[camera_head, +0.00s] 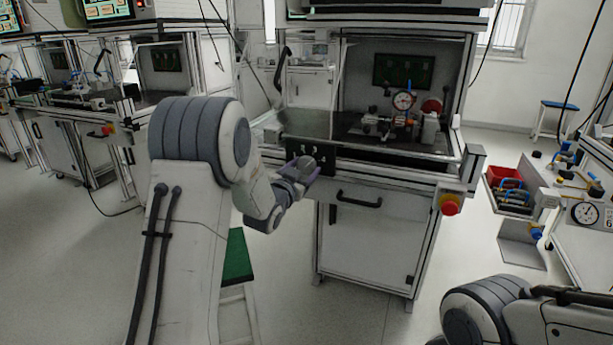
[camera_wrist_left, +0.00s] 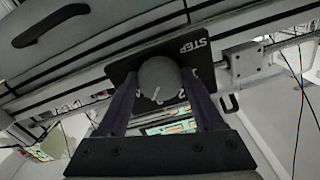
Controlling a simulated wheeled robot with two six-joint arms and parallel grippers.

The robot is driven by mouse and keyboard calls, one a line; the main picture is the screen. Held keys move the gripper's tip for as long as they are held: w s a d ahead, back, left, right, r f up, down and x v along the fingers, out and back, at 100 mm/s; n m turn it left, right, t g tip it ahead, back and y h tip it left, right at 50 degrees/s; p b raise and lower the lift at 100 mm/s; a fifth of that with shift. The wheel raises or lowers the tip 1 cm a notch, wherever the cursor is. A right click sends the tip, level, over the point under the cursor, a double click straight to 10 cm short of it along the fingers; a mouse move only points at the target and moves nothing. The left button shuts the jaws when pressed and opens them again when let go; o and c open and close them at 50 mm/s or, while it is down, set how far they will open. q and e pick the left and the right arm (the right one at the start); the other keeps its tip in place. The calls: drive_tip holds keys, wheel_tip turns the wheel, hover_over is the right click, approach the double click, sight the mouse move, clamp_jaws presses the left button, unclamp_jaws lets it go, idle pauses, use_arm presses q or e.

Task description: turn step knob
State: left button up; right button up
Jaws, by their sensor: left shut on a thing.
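The step knob (camera_wrist_left: 160,80) is a round grey knob with a white pointer line on a black panel (camera_wrist_left: 120,68) marked STEP. In the left wrist view both fingers of my left gripper (camera_wrist_left: 162,92) close around its two sides. In the head view my left gripper (camera_head: 303,168) is at the panel (camera_head: 322,152) on the front of the test bench, and its fingers partly cover the knob. The numbers around the knob are mostly hidden. My right arm shows at the bottom right of the head view, but its gripper is out of view.
A red stop button (camera_head: 450,204) sits at the bench's right front corner. A black door handle (camera_head: 358,199) is below the panel. Inside the bench a dial gauge (camera_head: 403,100) stands on a fixture. Red bins (camera_head: 505,174) and another gauge are at the right.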

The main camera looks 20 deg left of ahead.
use_arm(q)
drive_tip(key=m+b, duration=0.2)
drive_tip(key=m, duration=0.1)
drive_tip(key=shift+f, duration=0.15)
drive_tip(key=shift+m+b, duration=0.8)
drive_tip(key=shift+m, duration=0.2)
drive_tip(key=o, duration=1.4)
